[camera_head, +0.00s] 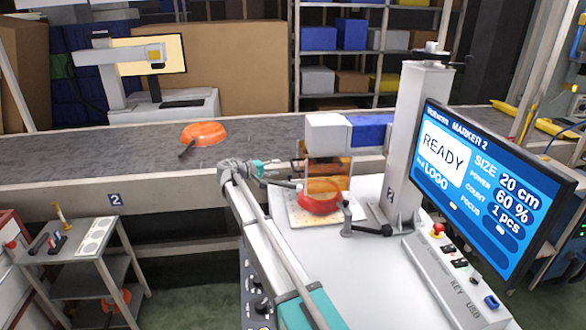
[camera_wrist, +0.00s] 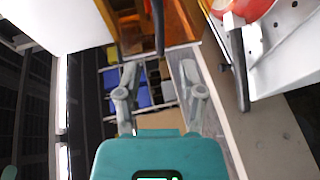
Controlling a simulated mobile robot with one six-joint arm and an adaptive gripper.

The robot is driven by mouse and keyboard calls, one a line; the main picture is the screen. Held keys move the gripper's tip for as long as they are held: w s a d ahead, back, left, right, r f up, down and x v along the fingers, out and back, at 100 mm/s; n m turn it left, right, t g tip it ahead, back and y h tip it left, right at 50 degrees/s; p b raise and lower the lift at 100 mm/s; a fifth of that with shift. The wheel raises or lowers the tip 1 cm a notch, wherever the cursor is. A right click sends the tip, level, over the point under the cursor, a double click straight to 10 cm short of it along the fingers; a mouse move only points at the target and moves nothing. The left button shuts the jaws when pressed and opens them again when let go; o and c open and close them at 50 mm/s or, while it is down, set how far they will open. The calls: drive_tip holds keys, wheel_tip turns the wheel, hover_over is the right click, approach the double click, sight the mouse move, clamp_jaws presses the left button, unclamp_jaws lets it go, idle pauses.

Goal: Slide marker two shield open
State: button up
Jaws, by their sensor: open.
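The marker two shield (camera_head: 344,167) is an orange see-through panel below the white marking head (camera_head: 325,134). It hangs over the red pan (camera_head: 320,205), whose far part shows through it. The pan sits on a pale plate (camera_head: 295,217). My gripper (camera_head: 287,179) is open and empty, at the left side of the shield. In the wrist view my gripper (camera_wrist: 160,80) has its two fingers apart with nothing between them. The orange shield (camera_wrist: 180,22) is ahead of them, with a dark bar (camera_wrist: 158,28) at its edge. I cannot tell whether a finger touches it.
The marker column (camera_head: 404,150) and the screen (camera_head: 490,185) reading READY stand to the right. A black clamp lever (camera_head: 372,230) is beside the plate. The conveyor (camera_head: 100,158) runs behind, carrying an orange pan (camera_head: 204,133). A small cart (camera_head: 70,248) stands at the left.

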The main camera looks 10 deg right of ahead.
sight(292, 164)
drive_tip(key=b+x, duration=0.1)
drive_tip(key=x, duration=0.7)
clamp_jaws()
idle(0.3)
